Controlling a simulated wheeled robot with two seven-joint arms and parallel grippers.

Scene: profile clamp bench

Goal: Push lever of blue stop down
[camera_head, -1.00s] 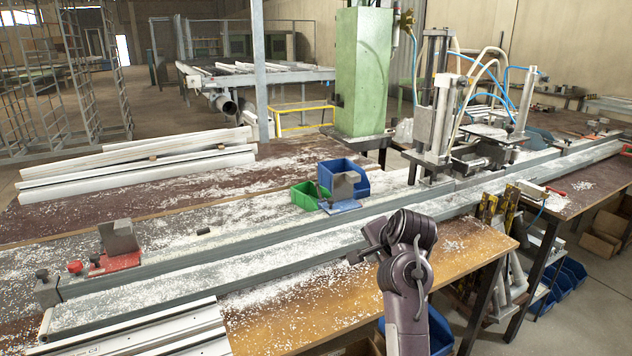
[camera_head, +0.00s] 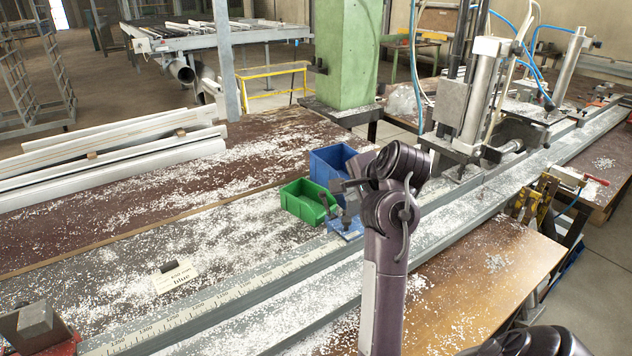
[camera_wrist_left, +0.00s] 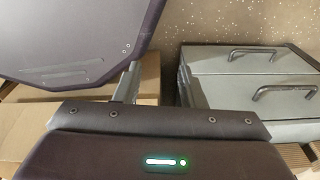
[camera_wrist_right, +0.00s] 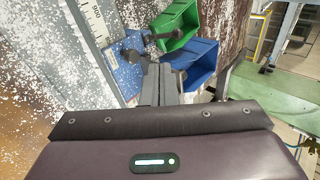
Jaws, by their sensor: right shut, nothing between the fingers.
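The blue stop (camera_head: 346,230) sits on the rail by the bins in the head view, a blue base with a grey block partly hidden by my right gripper. Its dark lever (camera_head: 326,203) stands up at the left side. My right gripper (camera_head: 341,186) is shut and empty, above and close to the stop. In the right wrist view its fingers (camera_wrist_right: 160,82) point at the stop (camera_wrist_right: 122,78), with the dark lever (camera_wrist_right: 134,50) just ahead. Contact cannot be told. My left gripper (camera_wrist_left: 158,82) is open and empty, low, away from the bench.
A green bin (camera_head: 301,204) and a blue bin (camera_head: 329,165) stand just behind the stop. A red stop (camera_head: 40,330) is at the lower left. The clamp machine (camera_head: 470,105) stands to the right. Grey drawers (camera_wrist_left: 240,75) are near my left gripper.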

